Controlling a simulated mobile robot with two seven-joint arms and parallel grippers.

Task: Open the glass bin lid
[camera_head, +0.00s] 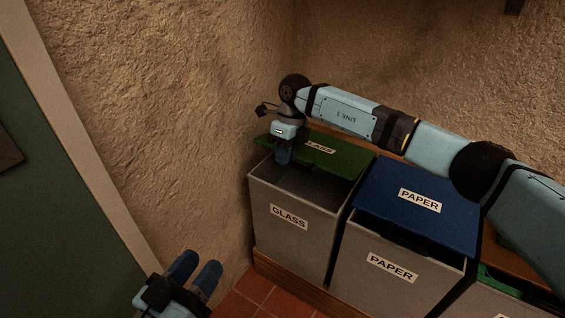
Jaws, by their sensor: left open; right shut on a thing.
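The glass bin (289,240) is a grey box labelled GLASS in the corner against the rough wall. Its green lid (335,157) is raised at the front, and the dark inside of the bin shows below it. My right gripper (283,157) reaches in from the right and is shut on the lid near its front left edge. The exact contact is hidden by the gripper. My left gripper (196,269) is open and empty at the bottom of the view, left of the bin and apart from it.
The paper bin (384,273) with a blue lid (400,209) stands close on the right. A green door (60,220) is on the left. Tiled floor (258,288) shows in front.

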